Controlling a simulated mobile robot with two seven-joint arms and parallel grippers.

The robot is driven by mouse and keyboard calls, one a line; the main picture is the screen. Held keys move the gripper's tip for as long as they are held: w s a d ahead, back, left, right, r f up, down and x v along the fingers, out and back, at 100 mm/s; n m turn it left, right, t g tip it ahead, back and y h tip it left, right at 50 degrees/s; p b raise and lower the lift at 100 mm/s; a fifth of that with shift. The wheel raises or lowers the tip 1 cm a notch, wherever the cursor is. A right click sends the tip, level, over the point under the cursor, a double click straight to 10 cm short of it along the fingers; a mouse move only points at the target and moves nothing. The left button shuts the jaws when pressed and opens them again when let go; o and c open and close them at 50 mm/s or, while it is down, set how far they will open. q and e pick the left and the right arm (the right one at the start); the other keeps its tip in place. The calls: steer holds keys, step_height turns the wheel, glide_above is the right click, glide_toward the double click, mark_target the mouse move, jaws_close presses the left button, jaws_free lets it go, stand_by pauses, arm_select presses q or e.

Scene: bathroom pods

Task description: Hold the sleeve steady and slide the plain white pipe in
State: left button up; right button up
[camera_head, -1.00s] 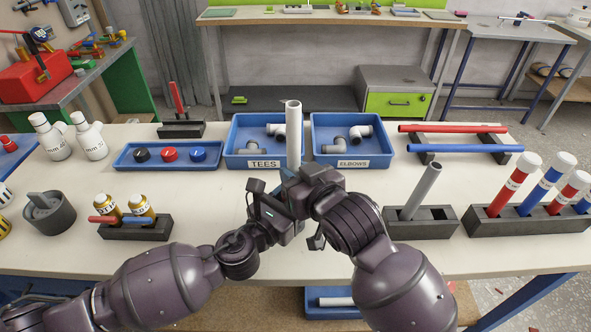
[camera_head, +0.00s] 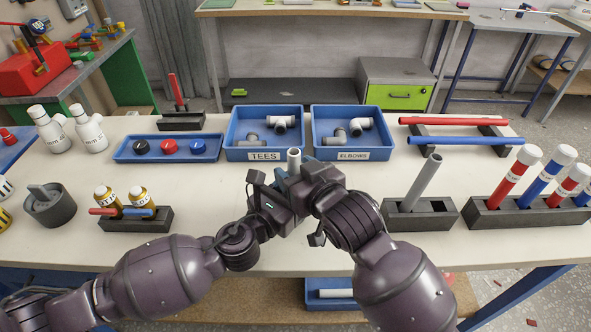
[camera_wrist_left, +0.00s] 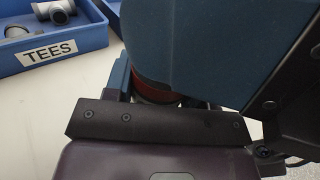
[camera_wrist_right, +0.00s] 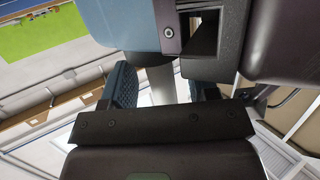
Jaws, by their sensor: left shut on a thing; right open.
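The plain white pipe (camera_head: 294,161) stands upright in the middle of the table, with only its short open top showing above my grippers. In the right wrist view a grey-white tube (camera_wrist_right: 162,84) stands between my right fingers. My right gripper (camera_head: 291,178) is open around the pipe. My left gripper (camera_head: 277,194) is close below it, shut on the sleeve. The sleeve (camera_wrist_left: 157,86) shows only as a reddish band in the left wrist view. The sleeve is hidden in the head view, so the pipe's lower end cannot be seen.
Blue bins of tees (camera_head: 243,140) and elbows (camera_head: 335,140) stand just behind. A dark block (camera_head: 440,212) with a leaning grey pipe (camera_head: 421,181) is at right, beside a rack of red and blue tubes. A bottle holder (camera_head: 112,222) stands at left.

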steer(key=v, duration=1.1)
steer(key=shift+s+d, duration=0.15)
steer(key=shift+s, duration=0.1)
stand_by(0.3)
arm_select(q)
steer(key=o, duration=1.1)
steer(key=shift+s, duration=0.1)
steer(key=v, duration=1.2)
steer(key=shift+a, duration=0.1)
